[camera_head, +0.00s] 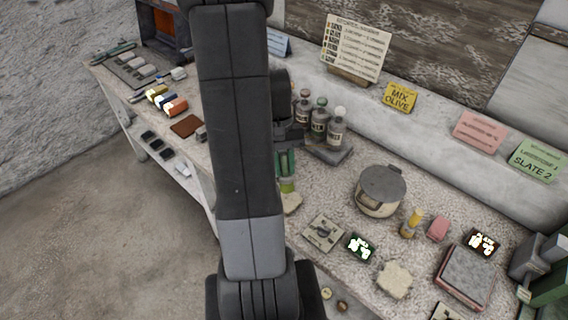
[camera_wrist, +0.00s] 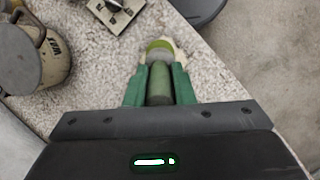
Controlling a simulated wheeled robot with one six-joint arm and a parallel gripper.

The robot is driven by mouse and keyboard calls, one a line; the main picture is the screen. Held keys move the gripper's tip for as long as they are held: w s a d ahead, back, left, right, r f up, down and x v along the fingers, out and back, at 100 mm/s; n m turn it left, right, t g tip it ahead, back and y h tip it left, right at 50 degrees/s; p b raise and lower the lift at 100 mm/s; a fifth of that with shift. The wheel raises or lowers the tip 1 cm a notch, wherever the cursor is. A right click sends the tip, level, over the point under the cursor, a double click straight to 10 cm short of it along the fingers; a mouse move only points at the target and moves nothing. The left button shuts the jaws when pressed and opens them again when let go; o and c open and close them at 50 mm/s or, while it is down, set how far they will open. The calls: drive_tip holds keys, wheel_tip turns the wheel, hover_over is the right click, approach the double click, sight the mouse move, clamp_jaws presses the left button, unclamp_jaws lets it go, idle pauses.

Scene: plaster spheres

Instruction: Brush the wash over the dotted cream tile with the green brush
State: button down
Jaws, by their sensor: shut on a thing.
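My gripper (camera_head: 285,163) hangs over the worktop's front edge and is partly hidden behind my arm. In the wrist view its green fingers (camera_wrist: 158,88) are shut on the green brush (camera_wrist: 159,90). The brush points away from the wrist camera, its lime band (camera_head: 287,187) showing below the fingers. A small cream piece (camera_head: 292,203) lies under or just behind the brush tip; I cannot tell whether they touch. A cream tile with dark marks (camera_head: 323,232) lies to the right, also in the wrist view (camera_wrist: 115,9); its marks are too small to confirm as dots.
A lidded pot (camera_head: 378,194) and bottles (camera_head: 318,125) stand behind. Signs line the back ledge. Bare worktop (camera_wrist: 95,75) lies between pot and brush.

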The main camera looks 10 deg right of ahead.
drive_tip(key=shift+s+f+b, duration=0.15)
drive_tip(key=shift+f+b, duration=0.25)
drive_tip(key=shift+f, duration=0.1)
wheel_tip(320, 180, down, 6)
drive_tip(key=b, duration=0.4)
drive_tip(key=shift+b, duration=0.3)
drive_tip(key=shift+s+a, duration=0.1)
drive_tip(key=shift+s, duration=0.05)
drive_tip(key=shift+s+a, duration=0.5)
drive_tip(key=shift+a, duration=0.15)
drive_tip(key=shift+w+d, duration=1.2)
drive_tip(key=shift+d, duration=0.3)
drive_tip(key=shift+s+a, duration=1.25)
drive_tip(key=shift+a, duration=0.3)
